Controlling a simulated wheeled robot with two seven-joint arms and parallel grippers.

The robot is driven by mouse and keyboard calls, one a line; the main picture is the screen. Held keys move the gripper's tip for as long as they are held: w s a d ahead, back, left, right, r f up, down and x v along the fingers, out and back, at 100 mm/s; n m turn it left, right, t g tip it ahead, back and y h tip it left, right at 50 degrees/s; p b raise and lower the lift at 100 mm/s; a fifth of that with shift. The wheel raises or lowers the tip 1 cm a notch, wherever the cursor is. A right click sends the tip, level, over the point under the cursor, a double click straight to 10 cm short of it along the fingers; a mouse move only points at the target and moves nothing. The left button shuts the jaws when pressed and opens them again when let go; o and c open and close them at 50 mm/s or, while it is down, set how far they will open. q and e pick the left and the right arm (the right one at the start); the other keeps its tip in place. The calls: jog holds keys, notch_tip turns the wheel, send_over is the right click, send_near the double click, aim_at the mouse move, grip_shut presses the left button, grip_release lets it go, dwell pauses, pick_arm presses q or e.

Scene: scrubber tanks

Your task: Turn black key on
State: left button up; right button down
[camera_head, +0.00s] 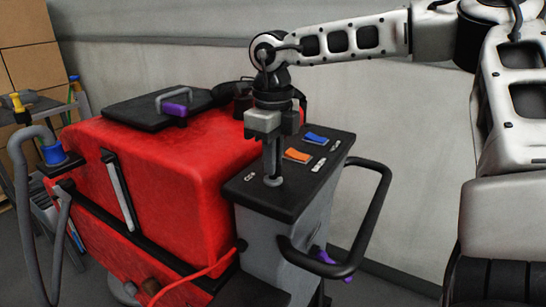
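The control panel (310,172) is the black top of a grey column on the red scrubber machine (190,150). My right gripper (272,172) points straight down onto the front left part of this panel. Its narrow fingers end at a small round grey base (273,181) on the panel. The black key cannot be made out; the fingers may hide it. The fingers look close together, but whether they are shut on anything is unclear. My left gripper is not in view.
Orange (297,155) and blue (316,137) switches sit behind the gripper on the panel. A black handle loop (374,220) sticks out to the right. A black lid (160,105) with a purple-tipped handle lies on the red tank. A pale wall (400,130) stands behind.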

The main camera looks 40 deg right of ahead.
pick_arm(q)
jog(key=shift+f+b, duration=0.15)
jog(key=shift+b, duration=0.3)
pick_arm(e)
jog(key=shift+m, duration=0.3)
jog(key=shift+f+m+b, duration=0.1)
jog(key=shift+m+b, duration=0.8)
jog(key=shift+b, duration=0.05)
jog(key=m+b, duration=0.2)
jog(key=shift+m, duration=0.4)
jog(key=m+b, duration=0.2)
jog(key=m, duration=0.2)
jog(key=shift+m, duration=0.4)
jog(key=shift+m+b, duration=0.4)
jog(key=shift+m, duration=0.4)
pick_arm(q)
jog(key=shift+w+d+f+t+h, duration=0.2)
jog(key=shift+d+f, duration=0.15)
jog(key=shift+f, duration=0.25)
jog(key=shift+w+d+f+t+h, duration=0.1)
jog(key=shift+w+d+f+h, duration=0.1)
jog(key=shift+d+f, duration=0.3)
pick_arm(e)
jog(key=shift+r, duration=0.2)
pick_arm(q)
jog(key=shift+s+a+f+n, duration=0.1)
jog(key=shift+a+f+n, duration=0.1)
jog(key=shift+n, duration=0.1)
pick_arm(e)
jog(key=shift+m, duration=0.3)
